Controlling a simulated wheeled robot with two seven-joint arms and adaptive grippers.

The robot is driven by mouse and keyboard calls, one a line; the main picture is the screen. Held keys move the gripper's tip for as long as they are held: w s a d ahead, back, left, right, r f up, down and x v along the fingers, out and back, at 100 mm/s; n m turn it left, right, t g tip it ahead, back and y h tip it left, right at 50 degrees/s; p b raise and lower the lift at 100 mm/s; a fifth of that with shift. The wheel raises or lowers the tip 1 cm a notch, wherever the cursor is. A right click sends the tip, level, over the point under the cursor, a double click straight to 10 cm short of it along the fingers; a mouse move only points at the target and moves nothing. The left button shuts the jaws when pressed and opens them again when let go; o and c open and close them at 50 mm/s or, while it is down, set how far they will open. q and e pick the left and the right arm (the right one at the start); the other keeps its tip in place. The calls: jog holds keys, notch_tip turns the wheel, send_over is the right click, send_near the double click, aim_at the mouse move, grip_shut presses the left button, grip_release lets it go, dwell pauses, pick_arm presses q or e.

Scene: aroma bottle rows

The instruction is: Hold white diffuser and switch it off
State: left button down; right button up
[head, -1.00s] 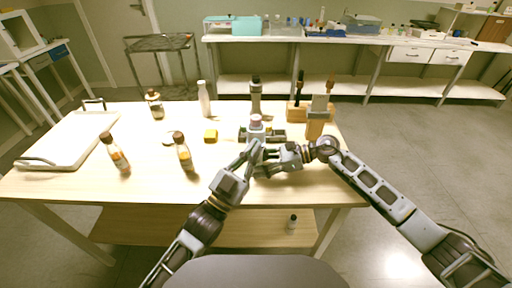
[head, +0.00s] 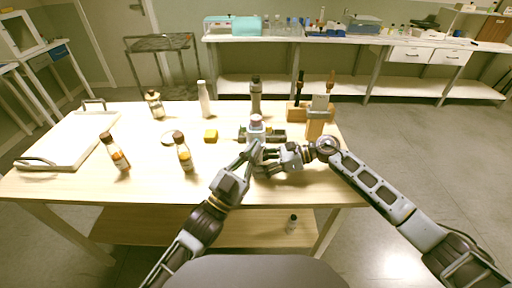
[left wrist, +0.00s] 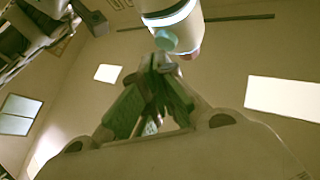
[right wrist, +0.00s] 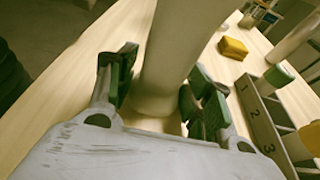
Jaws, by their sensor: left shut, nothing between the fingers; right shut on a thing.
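The white diffuser (head: 256,126) stands upright near the front right of the table, with a pinkish-purple top. My right gripper (head: 268,158) is shut around its lower body. In the right wrist view the white body (right wrist: 172,55) fills the space between the two fingers. In the left wrist view the diffuser (left wrist: 168,12) shows a teal button (left wrist: 165,40) on its side. My left gripper (left wrist: 161,64) is shut and empty, its fingertips just by this button. I cannot tell whether they touch it. In the head view the left gripper (head: 253,148) partly covers the diffuser's front.
A numbered rack (right wrist: 257,112) with bottles stands close to the diffuser. A yellow block (head: 210,135), amber bottles (head: 184,153) and a white bottle (head: 204,100) stand to the left. A wooden block (head: 316,127) is at right; a white tray (head: 70,140) lies far left.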

pick_arm(q)
jog(key=shift+w, duration=0.45)
dwell(0.5)
jog(key=shift+s, duration=0.55)
dwell(0.3)
jog(key=shift+s, duration=2.95)
pick_arm(e)
jog(key=o, duration=0.8)
jog(key=shift+o, duration=0.2)
jog(key=shift+d, duration=0.1)
